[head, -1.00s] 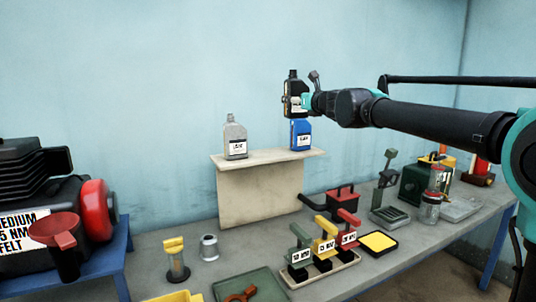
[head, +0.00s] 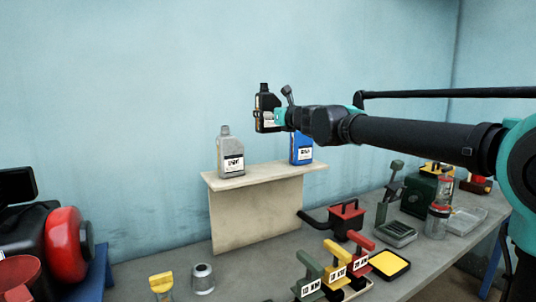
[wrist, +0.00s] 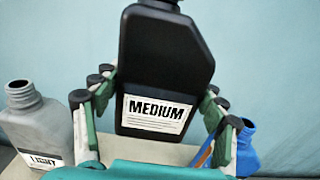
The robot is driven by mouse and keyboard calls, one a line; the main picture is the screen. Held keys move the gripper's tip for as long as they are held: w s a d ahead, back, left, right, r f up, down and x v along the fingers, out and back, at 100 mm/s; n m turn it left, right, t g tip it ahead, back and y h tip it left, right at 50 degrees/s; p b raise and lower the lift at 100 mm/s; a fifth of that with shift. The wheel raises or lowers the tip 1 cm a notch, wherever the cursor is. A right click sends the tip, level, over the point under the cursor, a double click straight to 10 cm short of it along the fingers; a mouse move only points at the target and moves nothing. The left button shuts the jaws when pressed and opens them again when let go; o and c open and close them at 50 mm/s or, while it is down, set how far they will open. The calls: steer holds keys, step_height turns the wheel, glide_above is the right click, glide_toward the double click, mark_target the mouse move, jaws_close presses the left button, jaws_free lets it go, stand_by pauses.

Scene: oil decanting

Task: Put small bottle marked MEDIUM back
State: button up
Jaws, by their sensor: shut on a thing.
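The small black bottle marked MEDIUM (wrist: 165,65) is upright between the fingers of my gripper (wrist: 157,115), which is shut on it. In the head view, the black bottle (head: 264,103) is held by my gripper (head: 279,117) in the air above the raised shelf (head: 262,172). A grey bottle (head: 231,152) stands on the shelf's left part; its label in the wrist view (wrist: 36,125) reads LIGHT. A blue bottle (head: 302,149) stands on the right part, partly behind my arm. The shelf top between these two bottles is bare.
A black and red machine (head: 65,245) stands at the left. The blue wall is close behind the shelf.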

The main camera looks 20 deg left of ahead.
step_height(320, 180, down, 13)
steer(key=shift+f, duration=0.15)
stand_by(0.4)
steer(key=o, duration=1.6)
steer(key=shift+f, duration=0.1)
steer(key=shift+s+d, duration=0.1)
steer(key=shift+d, duration=0.05)
steer(key=v, duration=1.1)
steer(key=shift+s+d, duration=0.25)
steer(key=shift+d, duration=0.05)
